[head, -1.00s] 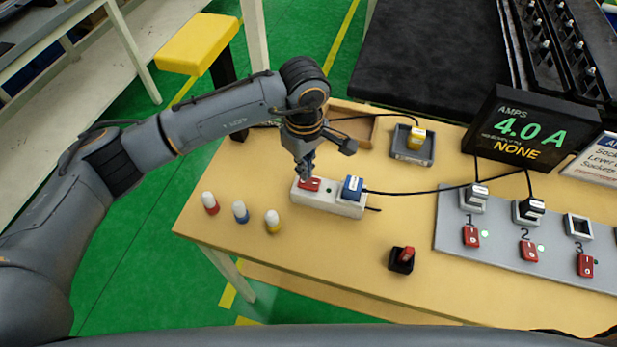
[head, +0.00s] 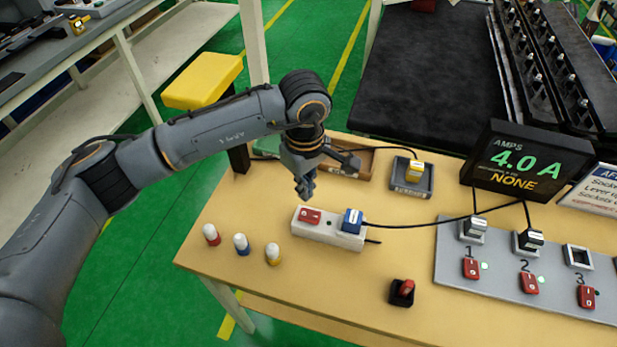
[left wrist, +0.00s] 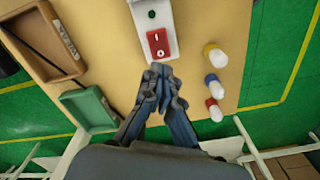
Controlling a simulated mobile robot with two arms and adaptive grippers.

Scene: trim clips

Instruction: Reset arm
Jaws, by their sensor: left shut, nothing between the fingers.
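My left gripper (head: 305,190) is shut and empty. It hangs above the table, just behind and left of the white power strip (head: 322,232). In the left wrist view my left gripper (left wrist: 160,78) has its fingertips together, a little short of the strip's red rocker switch (left wrist: 158,43). That red switch (head: 310,216) is at the left end of the strip, and a blue plug (head: 352,219) sits in its right end. The gripper appears apart from the strip. My right gripper is not in view.
Red (head: 211,235), blue (head: 241,244) and yellow (head: 273,254) capped pegs stand left of the strip. A grey tray (head: 428,190) holds a yellow plug. The AMPS display (head: 527,165) reads 4.0 A and NONE. A socket panel (head: 510,277) and a black-and-red switch (head: 402,292) lie right.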

